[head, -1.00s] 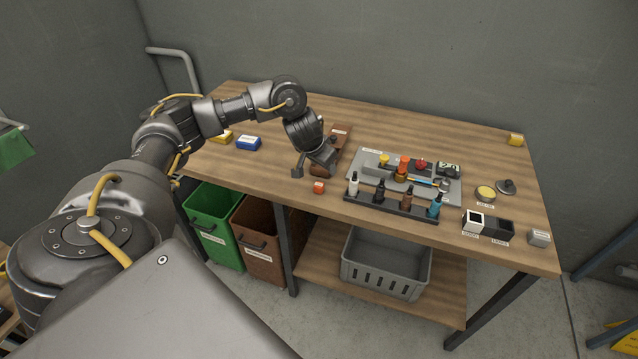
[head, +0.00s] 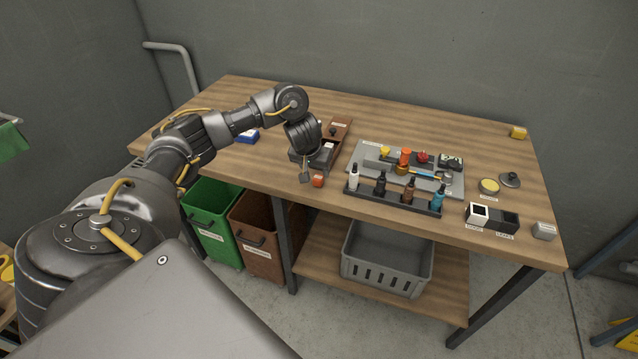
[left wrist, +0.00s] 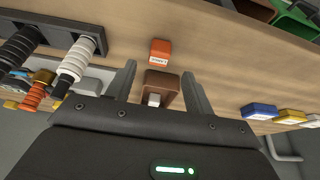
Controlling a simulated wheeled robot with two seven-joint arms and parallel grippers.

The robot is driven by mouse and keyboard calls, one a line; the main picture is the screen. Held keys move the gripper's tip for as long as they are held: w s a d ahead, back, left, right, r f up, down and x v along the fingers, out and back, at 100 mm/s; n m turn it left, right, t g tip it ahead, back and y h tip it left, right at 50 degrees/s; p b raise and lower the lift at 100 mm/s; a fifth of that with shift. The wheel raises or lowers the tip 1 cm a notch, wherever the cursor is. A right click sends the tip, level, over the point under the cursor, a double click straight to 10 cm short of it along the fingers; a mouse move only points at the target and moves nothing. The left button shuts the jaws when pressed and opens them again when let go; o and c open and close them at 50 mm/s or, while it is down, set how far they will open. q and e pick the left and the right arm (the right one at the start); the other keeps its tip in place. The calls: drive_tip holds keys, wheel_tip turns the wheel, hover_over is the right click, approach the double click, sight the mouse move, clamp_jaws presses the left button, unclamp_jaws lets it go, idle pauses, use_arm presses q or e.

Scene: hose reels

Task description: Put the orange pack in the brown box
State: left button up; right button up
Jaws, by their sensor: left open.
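The orange pack (head: 317,181) is a small block with a white label. It lies on the table near the front edge. In the left wrist view the pack (left wrist: 160,52) lies just beyond the fingertips. The brown box (head: 327,152) stands on the table right behind the pack, partly hidden by my gripper. In the left wrist view the box (left wrist: 163,82) shows between the fingers, with something whitish at it. My left gripper (head: 309,170) is open and empty, above the table close to the pack and box. My right gripper is not in view.
A brown lid-like piece with a dark knob (head: 333,130) lies behind the box. A rack of bottles (head: 392,200) and a grey tray (head: 455,188) stand to the right. A blue pack (head: 248,136) is left. Green (head: 215,222) and brown (head: 262,240) bins stand below.

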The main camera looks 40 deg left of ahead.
sight(318, 178)
use_arm(q)
drive_tip(key=x, duration=0.5)
drive_tip(key=shift+d+f, duration=0.1)
drive_tip(key=shift+f, duration=0.05)
drive_tip(key=c, duration=1.1)
drive_tip(key=shift+c, duration=0.2)
